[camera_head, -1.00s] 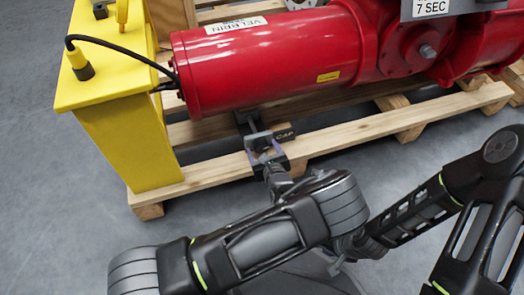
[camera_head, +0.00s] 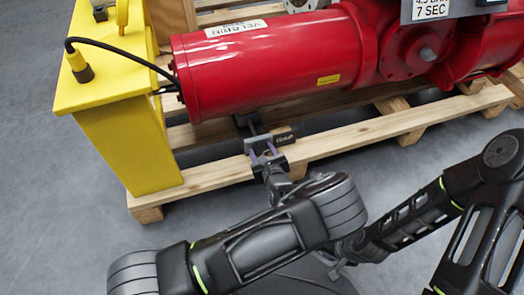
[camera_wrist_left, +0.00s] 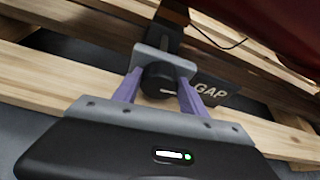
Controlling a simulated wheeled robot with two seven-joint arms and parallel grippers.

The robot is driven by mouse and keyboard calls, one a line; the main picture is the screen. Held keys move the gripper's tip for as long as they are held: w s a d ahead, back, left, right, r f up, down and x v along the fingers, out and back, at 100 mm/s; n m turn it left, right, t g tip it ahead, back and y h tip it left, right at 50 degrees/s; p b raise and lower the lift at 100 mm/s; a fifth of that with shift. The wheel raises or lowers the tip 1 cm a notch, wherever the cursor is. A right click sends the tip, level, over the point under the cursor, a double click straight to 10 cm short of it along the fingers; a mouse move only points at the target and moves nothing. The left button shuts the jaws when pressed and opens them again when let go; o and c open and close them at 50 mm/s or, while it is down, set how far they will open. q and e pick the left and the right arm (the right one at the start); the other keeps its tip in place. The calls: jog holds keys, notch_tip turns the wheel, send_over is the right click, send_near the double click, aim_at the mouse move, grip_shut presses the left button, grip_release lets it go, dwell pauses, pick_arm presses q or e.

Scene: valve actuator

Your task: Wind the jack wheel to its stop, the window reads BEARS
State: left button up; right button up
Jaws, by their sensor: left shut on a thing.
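The jack wheel (camera_wrist_left: 160,82) is a small dark round knob with a pale mark on its face. It sits low in front of the red cylinder, on a dark bracket by the pallet. My left gripper (camera_wrist_left: 158,92) is shut on it, with one purple finger at each side; in the head view the gripper (camera_head: 266,154) hides most of the wheel. The window plate (camera_wrist_left: 216,91), just right of the wheel, is dark with pale letters reading GAP; it also shows in the head view (camera_head: 285,138). My right arm is at the right; its gripper is not clearly visible.
The red actuator cylinder (camera_head: 270,65) lies above the wheel. A yellow stand (camera_head: 125,140) with a black cable is at the left. The wooden pallet (camera_head: 345,139) runs beneath. Grey floor (camera_head: 60,210) is open at lower left.

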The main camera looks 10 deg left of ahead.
pick_arm(q)
jog(key=shift+c, duration=1.3)
jog(key=shift+m, duration=0.3)
jog(key=shift+w+d+m+g+y+p, duration=0.1)
jog(key=shift+m+g+y+p, duration=0.15)
jog(key=shift+m+y, duration=0.25)
jog(key=shift+w+d+m+g+y+p, duration=0.1)
jog(key=shift+m+g+y+p, duration=0.15)
jog(key=shift+m, duration=0.35)
jog(key=m, duration=0.1)
jog(key=m+y, duration=0.1)
jog(key=m+y+b, duration=0.1)
jog(key=shift+d+f+m+g+y, duration=0.2)
jog(key=shift+f+m+g+y, duration=0.05)
jog(key=shift+m+g, duration=0.15)
jog(key=m+y, duration=0.2)
jog(key=m, duration=0.1)
jog(key=shift+w+d+f, duration=0.1)
jog(key=shift+f, duration=0.05)
jog(key=m, duration=0.2)
jog(key=m+y, duration=0.1)
jog(key=shift+f+m+y, duration=0.15)
jog(key=shift+m+y, duration=0.15)
jog(key=shift+m, duration=0.1)
